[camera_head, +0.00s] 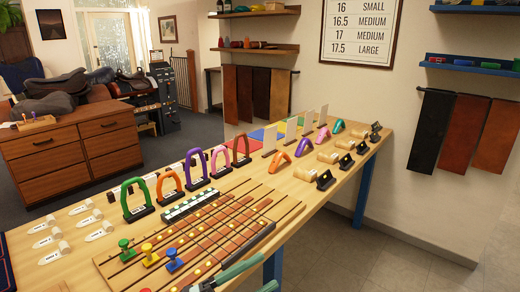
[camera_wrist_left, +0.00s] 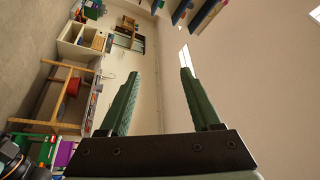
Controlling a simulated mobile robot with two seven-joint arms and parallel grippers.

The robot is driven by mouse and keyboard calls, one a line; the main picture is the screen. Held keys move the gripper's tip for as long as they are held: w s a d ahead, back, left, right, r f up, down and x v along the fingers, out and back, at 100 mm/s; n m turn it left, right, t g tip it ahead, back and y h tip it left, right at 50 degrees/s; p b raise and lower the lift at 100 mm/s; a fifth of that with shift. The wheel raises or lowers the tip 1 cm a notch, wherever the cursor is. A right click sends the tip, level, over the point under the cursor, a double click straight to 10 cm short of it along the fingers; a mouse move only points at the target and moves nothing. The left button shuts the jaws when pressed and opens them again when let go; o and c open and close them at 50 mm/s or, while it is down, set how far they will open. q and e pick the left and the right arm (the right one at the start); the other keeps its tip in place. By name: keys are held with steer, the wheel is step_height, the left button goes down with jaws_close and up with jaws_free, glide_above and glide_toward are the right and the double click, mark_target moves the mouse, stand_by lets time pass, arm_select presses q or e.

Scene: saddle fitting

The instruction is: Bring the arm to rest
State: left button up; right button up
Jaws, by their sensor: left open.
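My left gripper (camera_head: 268,271) shows at the bottom of the head view, at the near edge of the wooden table (camera_head: 318,203). Its green fingers are apart with nothing between them. In the left wrist view the left gripper (camera_wrist_left: 161,72) is also open and empty, its fingers pointing towards a plain wall and a tilted view of the room. The rest of the left arm is mostly out of the picture. My right gripper is in neither view.
A slatted board (camera_head: 205,240) with coloured knobs lies close to the left gripper. Coloured arches, including a green one (camera_head: 135,197), stand behind it. Wooden cylinders and dark stands fill the table's right end. Floor (camera_head: 410,240) is clear right of the table.

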arm_select(q)
steer(key=s+a+f+n+t+y+p, duration=0.1)
steer(key=a+f+n+t+y, duration=0.2)
steer(key=a+f+n+y, duration=0.4)
steer(key=s+a+f+n+t+y, duration=0.25)
steer(key=f+n+y, duration=0.25)
steer(key=f+n, duration=0.4)
steer(key=s+a+f+n+g+y, duration=0.2)
steer(key=s+a+f+n+g, duration=0.1)
steer(key=s+f, duration=0.3)
steer(key=s+a+f+n+g+y, duration=0.2)
steer(key=s+a+f+n+g, duration=0.1)
steer(key=s+f, duration=0.4)
steer(key=shift+s+a+f+n+p, duration=0.15)
steer(key=shift+s+a+n+p, duration=0.15)
steer(key=shift+s+a, duration=0.15)
steer(key=shift+d, duration=0.1)
